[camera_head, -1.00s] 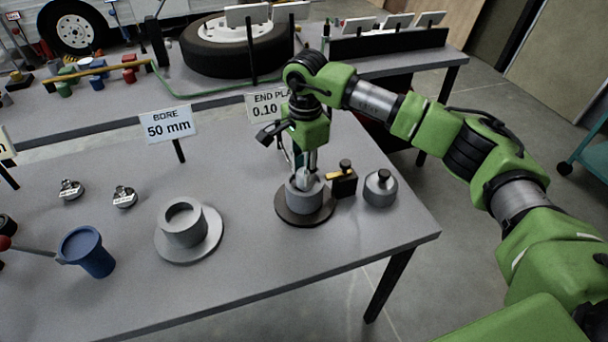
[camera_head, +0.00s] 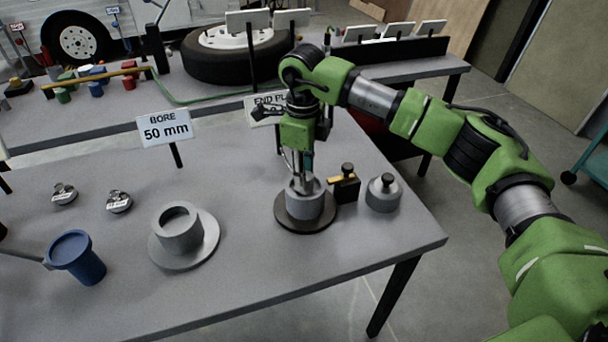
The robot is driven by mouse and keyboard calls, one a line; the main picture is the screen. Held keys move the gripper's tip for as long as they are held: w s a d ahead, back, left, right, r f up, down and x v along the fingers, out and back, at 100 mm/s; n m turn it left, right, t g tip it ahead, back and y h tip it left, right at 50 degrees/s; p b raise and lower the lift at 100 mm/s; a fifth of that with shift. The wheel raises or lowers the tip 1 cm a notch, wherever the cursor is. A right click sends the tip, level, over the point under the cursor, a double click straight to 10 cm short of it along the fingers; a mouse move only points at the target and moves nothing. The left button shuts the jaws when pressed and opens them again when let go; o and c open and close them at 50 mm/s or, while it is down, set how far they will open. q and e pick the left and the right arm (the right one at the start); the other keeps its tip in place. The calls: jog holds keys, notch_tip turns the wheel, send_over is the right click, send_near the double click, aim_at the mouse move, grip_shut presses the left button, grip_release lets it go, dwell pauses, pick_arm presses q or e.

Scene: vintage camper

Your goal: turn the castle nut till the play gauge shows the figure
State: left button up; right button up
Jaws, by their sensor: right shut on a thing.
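My right gripper (camera_head: 303,181) points straight down into the top of a grey cylindrical hub (camera_head: 304,206) on a dark round base (camera_head: 290,222). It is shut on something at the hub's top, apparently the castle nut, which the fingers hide. Beside the hub, to the right, stands a small black block with a yellow pointer and a black knob (camera_head: 346,189), which looks like the play gauge. Its reading is too small to make out. The END PLAY sign (camera_head: 262,108) behind is partly covered by my wrist. My left gripper is not in view.
A grey knobbed weight (camera_head: 383,194) stands right of the gauge. A flanged grey hub (camera_head: 182,240), a blue cup (camera_head: 77,257) and two small labelled discs (camera_head: 119,201) are to the left. A BORE 50 mm sign (camera_head: 165,127) stands behind. The table's front right is clear.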

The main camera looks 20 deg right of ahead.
jog(key=shift+m, duration=0.9)
jog(key=o, duration=1.1)
jog(key=shift+r, duration=0.1)
notch_tip(320, 180, up, 12)
jog(key=shift+s+a, duration=0.1)
